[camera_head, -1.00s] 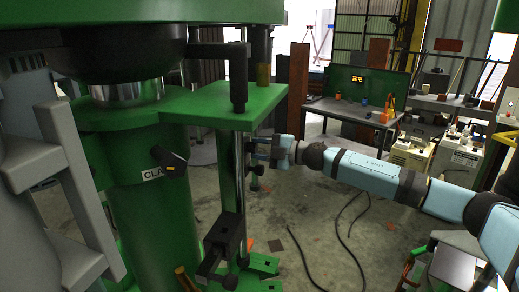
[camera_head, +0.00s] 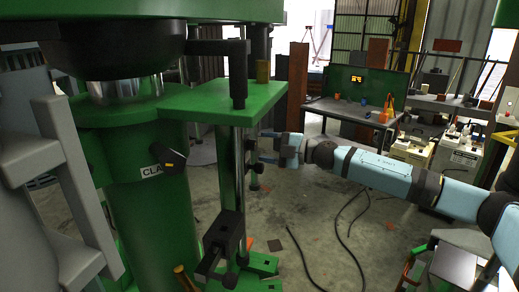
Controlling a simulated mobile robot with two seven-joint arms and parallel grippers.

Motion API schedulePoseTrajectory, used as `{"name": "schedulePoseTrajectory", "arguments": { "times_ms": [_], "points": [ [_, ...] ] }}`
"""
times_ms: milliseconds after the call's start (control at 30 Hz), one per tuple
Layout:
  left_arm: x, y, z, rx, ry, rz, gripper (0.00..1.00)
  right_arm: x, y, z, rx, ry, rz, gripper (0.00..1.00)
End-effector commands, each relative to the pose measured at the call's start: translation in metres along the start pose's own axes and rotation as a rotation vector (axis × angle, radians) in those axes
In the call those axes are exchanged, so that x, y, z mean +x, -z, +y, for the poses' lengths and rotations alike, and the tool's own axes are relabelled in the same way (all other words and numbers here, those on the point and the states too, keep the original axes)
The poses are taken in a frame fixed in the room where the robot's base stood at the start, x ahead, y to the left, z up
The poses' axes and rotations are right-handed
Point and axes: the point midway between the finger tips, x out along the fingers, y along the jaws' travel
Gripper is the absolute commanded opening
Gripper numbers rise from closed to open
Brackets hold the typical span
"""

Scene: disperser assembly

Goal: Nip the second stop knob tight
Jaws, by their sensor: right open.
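Two small black knobs, an upper one (camera_head: 258,168) and a lower one (camera_head: 255,185), stick out beside the shiny vertical rod (camera_head: 239,165) under the green bracket (camera_head: 212,102). I cannot tell which one is the second stop knob. My right gripper (camera_head: 266,147) comes in from the right on its light blue arm. Its fingers are open and point left towards the rod, just above the upper knob. Nothing shows between them. My left gripper is not in view.
A black clamp block (camera_head: 226,232) sits low in front of the rod. A black handle (camera_head: 173,160) sticks out of the thick green column (camera_head: 150,215). Cables (camera_head: 348,215) lie on the floor. A workbench (camera_head: 345,110) stands behind; open floor lies between.

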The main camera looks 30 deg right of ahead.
Motion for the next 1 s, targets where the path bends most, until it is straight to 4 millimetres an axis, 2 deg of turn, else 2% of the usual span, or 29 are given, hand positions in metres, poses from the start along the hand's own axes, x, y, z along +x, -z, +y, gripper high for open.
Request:
{"name": "schedulePoseTrajectory", "arguments": {
  "times_ms": [33,200,433,633,1000],
  "points": [
    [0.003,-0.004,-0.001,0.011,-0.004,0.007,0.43,-0.013,-0.003,-0.006,-0.002,0.003,-0.003,0.60],
    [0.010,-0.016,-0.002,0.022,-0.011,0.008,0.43,-0.054,-0.003,-0.006,-0.002,0.003,-0.004,0.60],
    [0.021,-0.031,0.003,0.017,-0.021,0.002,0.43,-0.096,-0.002,-0.005,0.001,0.002,-0.003,0.60],
    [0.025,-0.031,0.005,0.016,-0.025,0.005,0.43,-0.110,-0.001,-0.001,-0.001,0.000,-0.002,0.60],
    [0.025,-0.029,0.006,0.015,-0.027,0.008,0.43,-0.111,0.000,0.000,-0.001,0.000,-0.001,0.60]
  ]
}}
